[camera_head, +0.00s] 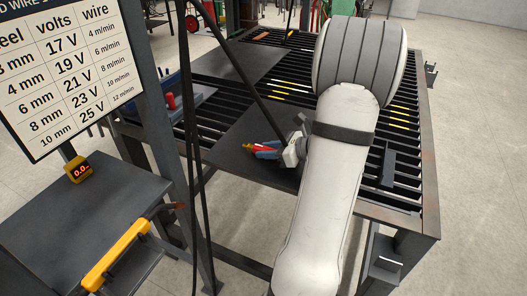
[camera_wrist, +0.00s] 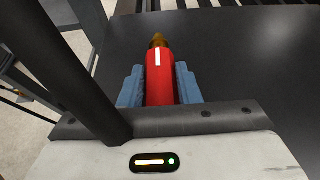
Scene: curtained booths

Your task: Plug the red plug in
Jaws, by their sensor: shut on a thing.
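The red plug (camera_wrist: 160,80) has a brass-coloured tip and a white stripe. My gripper (camera_wrist: 160,88) is shut on it, with a blue finger on either side, and the tip points away from the wrist. In the head view the plug (camera_head: 261,147) and my gripper (camera_head: 266,151) are over the dark plate on the slatted table, left of my arm. I cannot tell the exact height above the plate. No socket is clearly visible in either view.
A dark machine (camera_head: 55,215) with a yellow handle (camera_head: 115,255) and a small lit display (camera_head: 78,170) stands at lower left. Dark cables (camera_head: 190,130) hang between it and the table (camera_head: 400,190).

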